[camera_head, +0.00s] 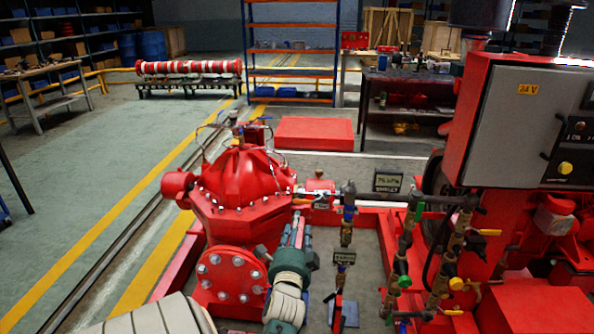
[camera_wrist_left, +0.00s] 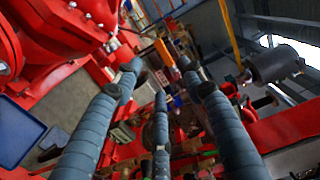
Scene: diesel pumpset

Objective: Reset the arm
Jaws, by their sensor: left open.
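My left gripper (camera_head: 298,234) is just right of the red pump casing (camera_head: 240,180) in the head view, beside the pipework and above the red base frame. In the left wrist view, the wrapped fingers of my left gripper (camera_wrist_left: 160,82) stand apart with nothing between them. The pump's red body also fills the upper left of the left wrist view (camera_wrist_left: 45,40). My right gripper is in neither view.
Pipes with valves (camera_head: 405,260) stand close to the right of my left gripper. A grey control cabinet (camera_head: 525,120) stands further right. A low red block (camera_head: 315,133) lies behind the pump. The floor at left (camera_head: 80,190) is clear.

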